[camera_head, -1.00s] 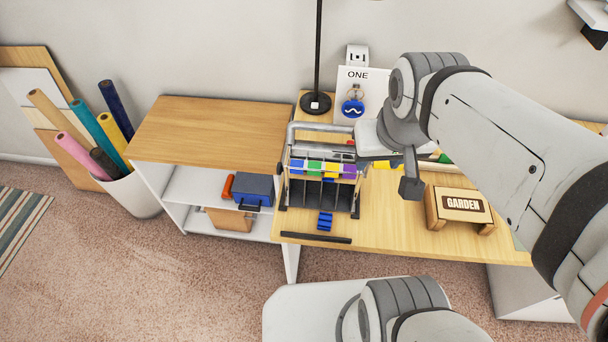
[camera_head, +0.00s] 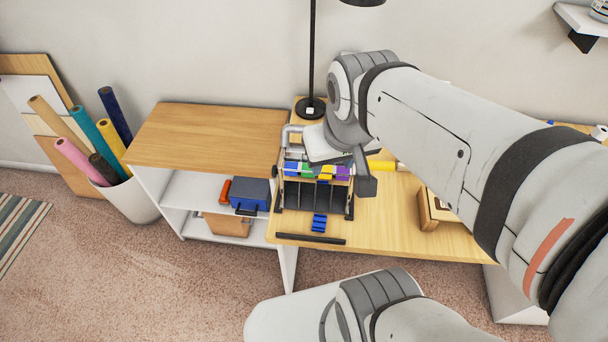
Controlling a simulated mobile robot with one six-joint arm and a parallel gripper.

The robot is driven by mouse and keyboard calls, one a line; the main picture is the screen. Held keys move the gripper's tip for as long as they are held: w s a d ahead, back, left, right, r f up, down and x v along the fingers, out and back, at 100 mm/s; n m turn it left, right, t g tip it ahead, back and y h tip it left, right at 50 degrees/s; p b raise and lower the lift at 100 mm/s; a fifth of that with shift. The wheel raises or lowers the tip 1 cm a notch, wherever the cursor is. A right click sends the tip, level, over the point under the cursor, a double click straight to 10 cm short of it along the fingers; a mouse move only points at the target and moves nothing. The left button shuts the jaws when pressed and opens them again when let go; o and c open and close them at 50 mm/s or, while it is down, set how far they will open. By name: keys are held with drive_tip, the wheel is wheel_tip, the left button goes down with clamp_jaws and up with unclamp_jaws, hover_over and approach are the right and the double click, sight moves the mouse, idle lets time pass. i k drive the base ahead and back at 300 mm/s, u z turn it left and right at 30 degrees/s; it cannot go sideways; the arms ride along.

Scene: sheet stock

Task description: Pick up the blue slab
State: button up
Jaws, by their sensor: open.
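A small blue block (camera_head: 320,224) lies on the wooden table in front of a dark divided rack (camera_head: 311,197). The rack has blue (camera_head: 291,168), green (camera_head: 307,170), yellow (camera_head: 326,172) and purple (camera_head: 343,172) pieces along its top. I cannot tell for certain which blue piece is the slab. My gripper (camera_head: 326,146) is over the rack's back right part, above the coloured pieces. It is open; its fingertips are mostly hidden by my wrist, and it holds nothing that I can see.
A black bar (camera_head: 311,239) lies along the table's front edge. A black lamp (camera_head: 312,104) stands behind the rack. A wooden-topped shelf (camera_head: 210,135) holding a blue box (camera_head: 250,193) adjoins the left.

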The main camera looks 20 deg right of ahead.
sight(319, 222)
drive_tip(key=z, duration=3.2)
drive_tip(key=k, duration=1.65)
drive_tip(key=u, duration=0.75)
